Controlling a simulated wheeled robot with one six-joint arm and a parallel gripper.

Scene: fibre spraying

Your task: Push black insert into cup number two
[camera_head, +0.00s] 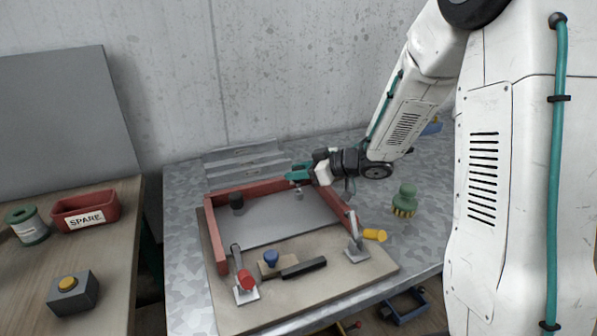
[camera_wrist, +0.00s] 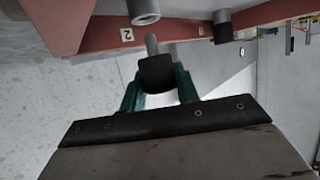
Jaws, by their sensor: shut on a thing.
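My gripper (camera_wrist: 158,92) has teal fingers shut on a black insert (camera_wrist: 157,72) with a grey pin pointing up the wrist view. Cup number two (camera_wrist: 146,12) is a grey metal cylinder beside a "2" label (camera_wrist: 127,35) on a red rail. In the wrist picture a small gap shows between the pin tip and this cup. Another cup (camera_wrist: 222,17) to the right has a black piece at its end. In the head view my gripper (camera_head: 298,173) is over the back right of the red frame (camera_head: 222,198); the held insert cannot be made out there.
A red-handled clamp (camera_head: 245,280) and a yellow-handled clamp (camera_head: 372,235) stand at the board's front, with a blue knob (camera_head: 271,258) and black bar (camera_head: 304,268) between. A green brush (camera_head: 405,198) stands right of the board. A SPARE bin (camera_head: 85,213) is on the left table.

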